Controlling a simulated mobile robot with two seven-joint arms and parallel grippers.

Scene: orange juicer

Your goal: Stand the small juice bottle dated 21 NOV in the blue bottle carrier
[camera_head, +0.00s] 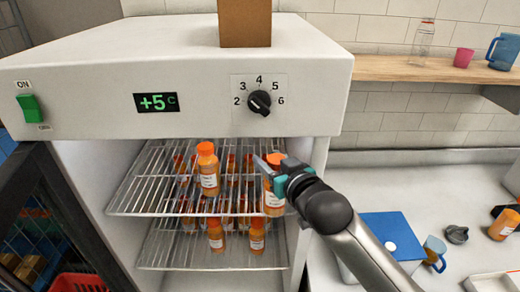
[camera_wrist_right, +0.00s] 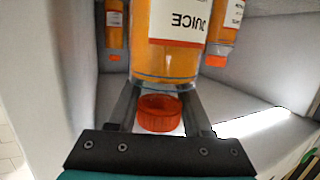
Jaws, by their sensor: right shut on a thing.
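My right gripper (camera_head: 274,166) is inside the open fridge at the right of the upper shelf, shut on an orange juice bottle (camera_head: 272,198) near its neck. In the right wrist view the bottle (camera_wrist_right: 170,50) appears upside down. Its orange cap (camera_wrist_right: 160,113) shows between the fingers (camera_wrist_right: 160,108). Its label reads JUICE; no date is legible. Another juice bottle (camera_head: 208,172) stands at the front of the upper shelf, with more behind it. I cannot make out a blue bottle carrier for sure. My left gripper is not in view.
Wire shelves (camera_head: 150,204) hold several bottles, two at the front of the lower one. The fridge wall is close on the right.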

